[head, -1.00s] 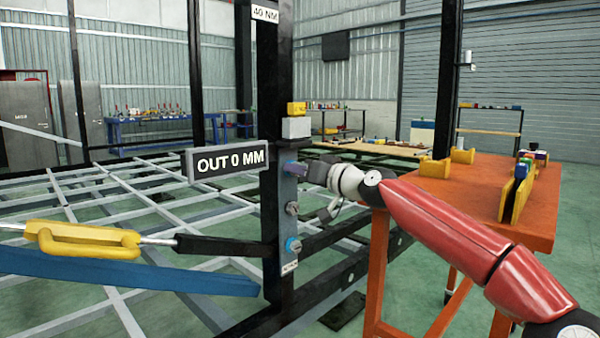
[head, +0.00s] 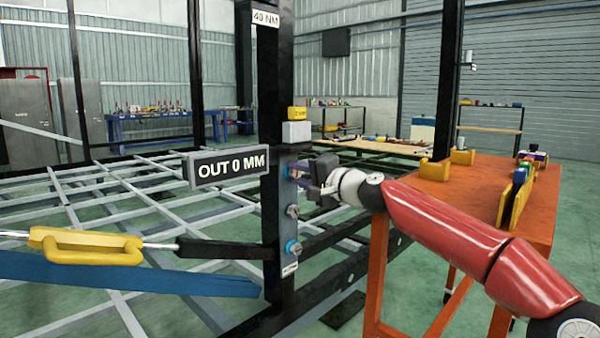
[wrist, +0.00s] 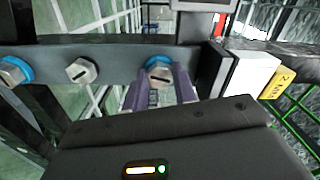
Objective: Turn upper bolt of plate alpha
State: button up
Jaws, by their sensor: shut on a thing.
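The dark upright post (head: 270,120) carries a plate with three bolts in a column; the small label (head: 289,269) at its foot is too small to read. The upper bolt, seen in the wrist view (wrist: 159,72), has a blue ring and sits between my purple fingers. My gripper (head: 294,172) reaches in from the right and is shut on this bolt; it also shows in the wrist view (wrist: 160,88). The fingers hide part of the bolt's sides. Below are a plain grey middle bolt (head: 292,211) and a lower bolt with a blue ring (head: 293,247).
A sign (head: 229,167) reading "OUT 0 MM" stands left of the post. A grey box (head: 296,132) with a yellow block (head: 297,113) is just above the upper bolt. A yellow turnbuckle (head: 90,247) lies at left. An orange table (head: 460,195) stands behind my arm.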

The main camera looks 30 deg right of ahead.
jog(key=m+p, duration=0.2)
jog(key=m, duration=0.5)
jog(key=shift+d+m, duration=0.15)
jog(key=shift+m, duration=0.15)
jog(key=m+p, duration=0.3)
jog(key=m, duration=0.3)
jog(key=m+p, duration=0.3)
jog(key=m, duration=0.3)
jog(key=shift+m, duration=0.4)
jog(key=m+p, duration=0.2)
jog(key=m, duration=0.1)
jog(key=shift+f+m+p, duration=0.1)
jog(key=shift+m+p, duration=0.9)
jog(key=shift+m, duration=0.7)
jog(key=o, duration=1)
